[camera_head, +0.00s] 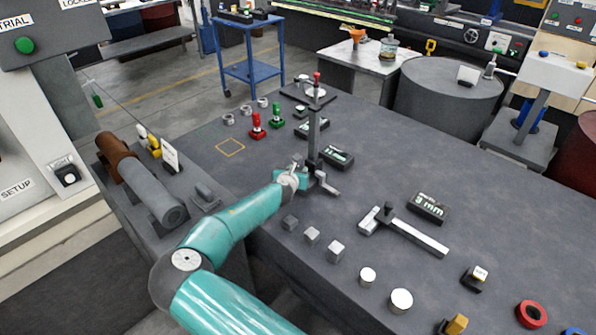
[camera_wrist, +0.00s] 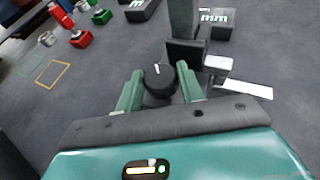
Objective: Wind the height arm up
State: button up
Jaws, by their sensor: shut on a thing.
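The height stand's dark upright column (camera_head: 313,140) rises from the grey bench, and its lower part shows in the wrist view (camera_wrist: 183,20). The height arm (camera_head: 300,92) appears as a dark crosspiece near the column's top, with a red tip above it. My gripper (camera_head: 299,178) is low beside the column. In the wrist view my gripper (camera_wrist: 160,86) has its two green fingers on either side of a round black knob (camera_wrist: 159,76) with a white mark, shut on it. The finger contacts are partly hidden.
Red (camera_head: 257,126) and green (camera_head: 277,116) handled pieces stand left of the column. A caliper (camera_head: 405,229) and a 3 mm block (camera_head: 428,207) lie to the right. Several small cubes and discs line the front edge. A yellow square outline (camera_head: 230,147) marks bare bench.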

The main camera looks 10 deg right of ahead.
jog(key=m+g+h, duration=0.1)
jog(key=m, duration=0.1)
jog(key=m+g+h, duration=0.4)
jog(key=shift+w+a+m, duration=0.3)
jog(key=shift+w+a, duration=0.05)
jog(key=shift+a, duration=0.05)
jog(key=m+g+h, duration=0.1)
jog(key=m+g, duration=0.1)
jog(key=m+g+h, duration=0.1)
jog(key=m+g, duration=0.1)
jog(key=g, duration=0.1)
jog(key=shift+w+m, duration=0.2)
jog(key=shift+m, duration=0.1)
jog(key=shift+m+g, duration=0.6)
jog(key=shift+g, duration=0.3)
jog(key=o, duration=0.7)
jog(key=shift+f, duration=0.1)
